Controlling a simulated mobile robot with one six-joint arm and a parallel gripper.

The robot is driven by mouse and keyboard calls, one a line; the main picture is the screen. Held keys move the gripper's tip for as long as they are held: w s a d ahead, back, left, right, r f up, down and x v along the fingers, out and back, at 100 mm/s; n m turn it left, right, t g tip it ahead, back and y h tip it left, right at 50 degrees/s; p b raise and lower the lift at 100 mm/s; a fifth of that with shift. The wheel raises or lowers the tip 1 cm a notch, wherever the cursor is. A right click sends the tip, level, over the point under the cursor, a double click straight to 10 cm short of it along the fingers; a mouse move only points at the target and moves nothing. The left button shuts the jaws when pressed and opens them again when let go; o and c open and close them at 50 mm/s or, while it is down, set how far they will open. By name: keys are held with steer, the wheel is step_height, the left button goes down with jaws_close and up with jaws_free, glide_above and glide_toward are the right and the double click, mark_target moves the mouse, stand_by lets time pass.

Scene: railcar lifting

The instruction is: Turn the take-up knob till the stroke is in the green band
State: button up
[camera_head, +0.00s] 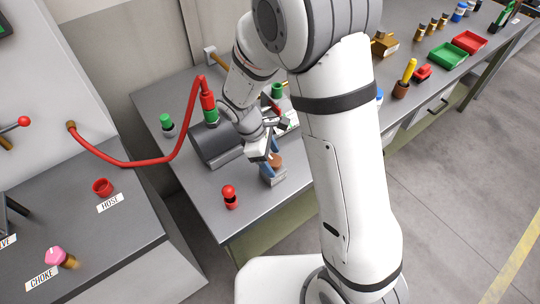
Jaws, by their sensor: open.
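My gripper (270,158) is low over the near part of the grey workbench, its blue fingers open. A round brown knob (276,160), which looks like the take-up knob, sits on a small grey block (273,179) right at the fingers. I cannot tell whether the fingers touch it. A white panel (293,118) with small markings stands behind the gripper, partly hidden by my arm. The stroke reading and any green band cannot be made out.
A red hose (180,132) arcs from the left cabinet to a fitting by the cylinder. A red knobbed piece (230,196) stands near the bench's front edge, left of my gripper. A green-topped piece (167,123) stands farther left. Green (447,56) and red (469,42) trays sit far right.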

steer(key=shift+c, duration=0.5)
steer(key=c, duration=0.9)
steer(key=shift+f+m, duration=0.1)
steer(key=shift+m, duration=0.2)
